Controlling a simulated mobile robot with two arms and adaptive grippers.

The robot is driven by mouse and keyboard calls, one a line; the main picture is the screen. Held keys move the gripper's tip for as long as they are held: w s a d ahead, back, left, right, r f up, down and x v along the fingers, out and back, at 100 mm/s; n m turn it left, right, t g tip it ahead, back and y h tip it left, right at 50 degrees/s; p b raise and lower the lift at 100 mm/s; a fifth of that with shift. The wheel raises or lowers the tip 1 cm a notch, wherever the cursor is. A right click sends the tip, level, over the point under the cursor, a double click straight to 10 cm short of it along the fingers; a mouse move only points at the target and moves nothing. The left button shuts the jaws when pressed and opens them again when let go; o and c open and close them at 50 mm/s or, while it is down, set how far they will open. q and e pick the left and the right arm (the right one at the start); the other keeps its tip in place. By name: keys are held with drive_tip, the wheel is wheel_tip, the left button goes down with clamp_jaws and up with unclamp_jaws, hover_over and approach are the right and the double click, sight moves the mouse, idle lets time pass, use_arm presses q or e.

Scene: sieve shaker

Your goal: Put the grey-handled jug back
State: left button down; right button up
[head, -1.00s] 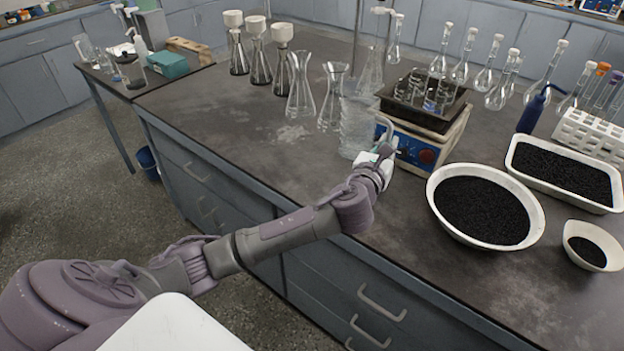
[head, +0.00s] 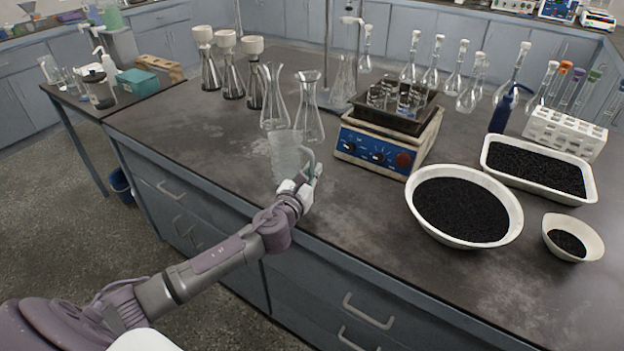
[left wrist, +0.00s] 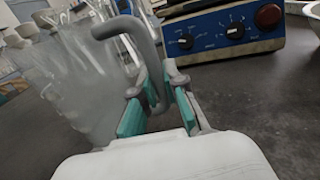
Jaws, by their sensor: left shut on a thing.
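The grey-handled jug (head: 285,155) is clear and see-through, and it stands out beyond my left gripper (head: 305,178) near the bench's front edge. In the left wrist view the jug's clear body (left wrist: 85,85) fills the left side. Its grey handle (left wrist: 150,60) runs down between the teal pads of my left gripper (left wrist: 158,105), which is shut on it. The jug looks upright or only slightly tilted. I cannot tell whether its base touches the bench. My right gripper is not in view.
The blue hot plate (head: 385,140) with a dark tray of small beakers stands right of the jug. Two conical flasks (head: 308,115) stand close behind it. A round bowl of black grains (head: 462,208) is further right. The bench's left front (head: 190,135) is clear.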

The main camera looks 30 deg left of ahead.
use_arm(q)
drive_tip(key=shift+f, duration=0.8)
drive_tip(key=shift+f, duration=0.2)
drive_tip(key=c, duration=1.2)
unclamp_jaws()
drive_tip(key=shift+r, duration=0.2)
drive_tip(key=shift+s+f, duration=0.1)
drive_tip(key=shift+s, duration=0.3)
drive_tip(key=s, duration=0.3)
drive_tip(key=s+d, duration=0.1)
drive_tip(key=s, duration=0.7)
drive_tip(key=shift+d, duration=0.2)
